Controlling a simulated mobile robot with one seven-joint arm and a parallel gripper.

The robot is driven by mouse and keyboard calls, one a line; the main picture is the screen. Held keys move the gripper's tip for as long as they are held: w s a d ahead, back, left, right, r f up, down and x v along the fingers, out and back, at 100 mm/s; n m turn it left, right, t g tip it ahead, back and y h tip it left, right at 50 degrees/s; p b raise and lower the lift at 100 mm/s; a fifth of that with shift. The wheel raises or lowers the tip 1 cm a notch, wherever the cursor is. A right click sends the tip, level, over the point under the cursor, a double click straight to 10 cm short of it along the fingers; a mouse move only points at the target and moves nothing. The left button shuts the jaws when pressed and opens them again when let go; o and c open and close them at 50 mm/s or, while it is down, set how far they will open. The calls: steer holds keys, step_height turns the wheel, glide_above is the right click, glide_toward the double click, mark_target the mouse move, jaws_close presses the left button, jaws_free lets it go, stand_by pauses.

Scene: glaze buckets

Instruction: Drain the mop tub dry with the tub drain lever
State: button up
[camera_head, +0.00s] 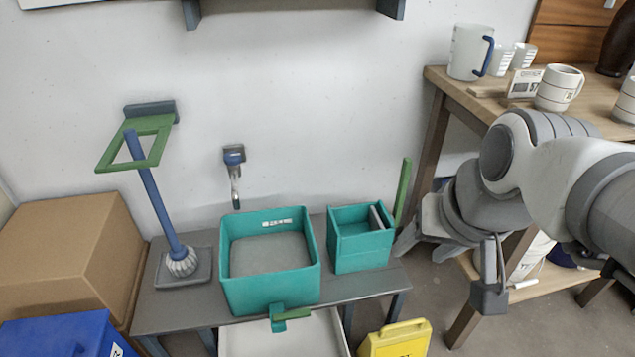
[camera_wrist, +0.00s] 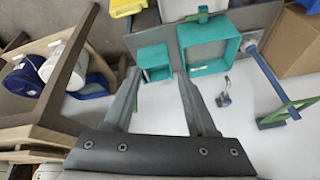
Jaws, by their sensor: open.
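The mop tub (camera_head: 270,295) is a square teal tub on a low grey bench. A flat grey surface shows inside it; I cannot tell whether that is water or the floor of the tub. The tub drain lever (camera_head: 292,315), a short green bar on a teal block, is low on the tub's front wall. In the wrist view the tub (camera_wrist: 232,48) is at upper right, with the lever (camera_wrist: 203,14) at the top edge. My gripper (camera_wrist: 160,75) is open and empty, its fingers apart. In the head view it is right of the bench, away from the lever.
A smaller teal box (camera_head: 360,252) with an upright green bar stands right of the tub. A mop (camera_head: 155,195) and green frame (camera_head: 155,125) are at left. A white basin (camera_head: 260,342) and yellow sign (camera_head: 395,341) are in front. A wooden table (camera_head: 440,85) with mugs is at right.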

steer(key=w+a+f+m+g+y+p, duration=0.25)
steer(key=w+a+f+m, duration=0.2)
steer(key=w, duration=0.45)
steer(key=w+a+f+m+g+y+p, duration=0.1)
steer(key=w+a+f+m+p, duration=0.2)
steer(key=w+a+f, duration=0.35)
steer(key=m+g+p, duration=0.2)
steer(key=m+p, duration=0.3)
steer(key=m, duration=0.2)
glide_above(299, 312)
steer(key=w+d, duration=0.2)
steer(key=d, duration=0.5)
step_height(299, 312, down, 23)
steer(key=shift+n, duration=0.25)
steer(key=b+x, duration=0.1)
steer(key=x, duration=0.4)
steer(key=b+x, duration=0.2)
steer(key=x, duration=0.4)
steer(key=b+x, duration=0.1)
steer(key=x, duration=0.4)
steer(key=shift+s+a+f+b, duration=0.1)
steer(key=shift+s+f+b, duration=0.25)
steer(key=shift+s+b, duration=0.05)
jaws_close()
